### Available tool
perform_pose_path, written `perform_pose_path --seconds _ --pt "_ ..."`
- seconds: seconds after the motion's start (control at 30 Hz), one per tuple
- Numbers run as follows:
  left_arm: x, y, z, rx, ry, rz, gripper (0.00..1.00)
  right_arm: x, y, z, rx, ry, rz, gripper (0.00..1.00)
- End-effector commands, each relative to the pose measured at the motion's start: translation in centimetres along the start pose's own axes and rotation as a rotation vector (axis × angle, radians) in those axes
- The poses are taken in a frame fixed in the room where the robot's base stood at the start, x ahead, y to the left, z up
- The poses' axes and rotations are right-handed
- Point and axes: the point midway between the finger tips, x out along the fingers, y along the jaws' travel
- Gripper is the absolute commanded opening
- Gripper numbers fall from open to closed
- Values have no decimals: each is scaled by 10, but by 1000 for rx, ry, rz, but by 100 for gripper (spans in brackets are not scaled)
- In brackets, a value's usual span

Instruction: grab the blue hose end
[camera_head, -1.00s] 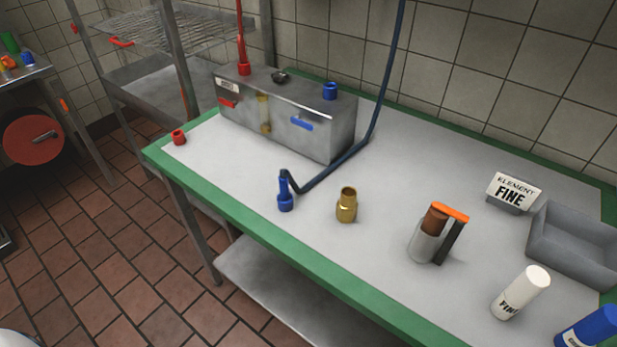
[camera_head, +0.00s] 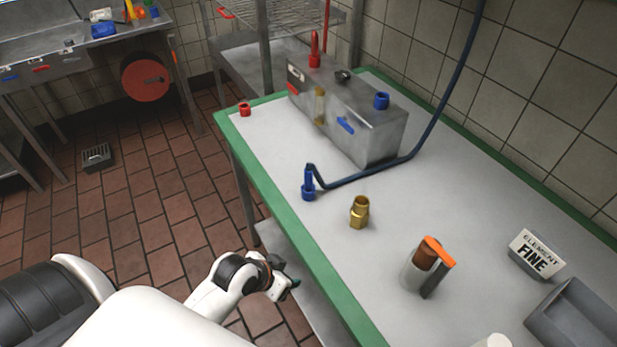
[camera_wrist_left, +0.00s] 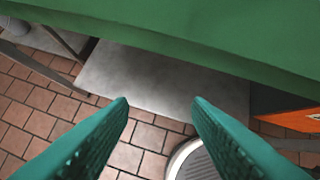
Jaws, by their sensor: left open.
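The blue hose end (camera_head: 309,186) stands upright on the table top near its front edge. A dark blue hose (camera_head: 392,165) runs from its top to the right and up past the metal box. My left gripper (camera_head: 290,287) is below and in front of the table's green edge, apart from the hose end. In the left wrist view its two teal fingers (camera_wrist_left: 160,105) are spread with nothing between them. The hose end is not in that wrist view. My right gripper is in neither view.
The table's green edge (camera_wrist_left: 200,35) lies above my fingers, with a lower shelf (camera_wrist_left: 150,75) beneath.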

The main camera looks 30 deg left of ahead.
Motion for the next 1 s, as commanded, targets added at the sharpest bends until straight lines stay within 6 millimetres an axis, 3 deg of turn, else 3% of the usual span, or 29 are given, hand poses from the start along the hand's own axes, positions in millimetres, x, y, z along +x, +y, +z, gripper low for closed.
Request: perform_pose_path --seconds 0.03,0.2,0.4,0.63,0.77,1.0 --pt "-18 -2 12 15 -19 -5 45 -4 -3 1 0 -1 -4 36" --pt "-63 -8 43 60 -77 -20 45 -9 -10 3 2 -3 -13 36" --pt "-69 33 104 80 -331 -38 45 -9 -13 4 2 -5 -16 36" --pt "-84 78 153 59 -552 -9 45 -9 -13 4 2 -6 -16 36" --pt "-82 88 169 48 -600 -1 45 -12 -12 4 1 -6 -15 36" --pt "-48 87 193 47 -602 -2 45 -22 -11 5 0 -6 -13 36"
